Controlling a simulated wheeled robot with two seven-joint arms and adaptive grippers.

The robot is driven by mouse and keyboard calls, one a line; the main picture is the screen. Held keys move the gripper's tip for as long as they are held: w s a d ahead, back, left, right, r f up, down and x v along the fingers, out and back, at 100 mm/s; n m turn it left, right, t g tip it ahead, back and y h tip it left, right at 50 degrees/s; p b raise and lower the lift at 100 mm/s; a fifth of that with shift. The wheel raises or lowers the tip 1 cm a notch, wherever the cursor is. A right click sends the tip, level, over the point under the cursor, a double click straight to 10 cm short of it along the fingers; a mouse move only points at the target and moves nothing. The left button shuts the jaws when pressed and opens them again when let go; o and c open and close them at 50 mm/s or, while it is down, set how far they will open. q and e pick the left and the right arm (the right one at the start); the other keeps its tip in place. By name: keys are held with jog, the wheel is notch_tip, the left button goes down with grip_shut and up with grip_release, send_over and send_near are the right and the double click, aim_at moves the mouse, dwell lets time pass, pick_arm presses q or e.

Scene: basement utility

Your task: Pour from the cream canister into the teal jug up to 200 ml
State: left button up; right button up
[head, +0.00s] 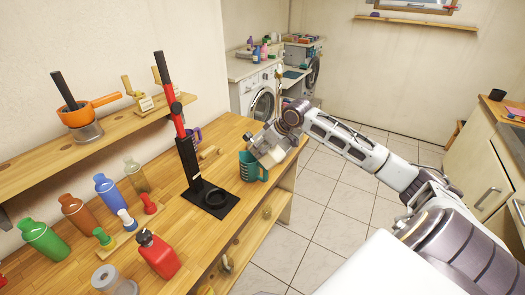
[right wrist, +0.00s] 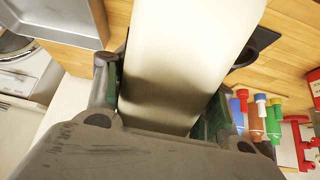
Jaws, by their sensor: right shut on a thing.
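The teal jug (head: 251,172) stands upright near the front edge of the wooden bench in the head view, its handle to the right. The cream canister (head: 273,157) is held tilted at the jug's rim, partly hidden by my right gripper (head: 263,146). In the right wrist view the canister (right wrist: 185,50) fills the space between the two fingers of my right gripper (right wrist: 162,105), which is shut on it. I cannot see a stream or the level inside the jug. My left gripper is not in view.
A red and black stand (head: 182,130) with a dark base is left of the jug. Several colored bottles (head: 110,190) and a red container (head: 158,254) stand further left. A wall shelf (head: 90,145) is above them. Tiled floor (head: 335,215) lies right of the bench.

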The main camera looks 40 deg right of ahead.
jog(key=shift+r+t+b, duration=0.1)
jog(key=shift+t+b, duration=0.2)
jog(key=shift+b, duration=0.05)
jog(key=shift+r, duration=0.2)
dwell(0.4)
jog(key=shift+w+r+t+y+b, duration=0.1)
jog(key=shift+r+t+y+b, duration=0.3)
jog(key=shift+r+t+b, duration=0.55)
jog(key=shift+r+b, duration=0.1)
jog(key=shift+b, duration=0.4)
jog(key=shift+t, duration=0.25)
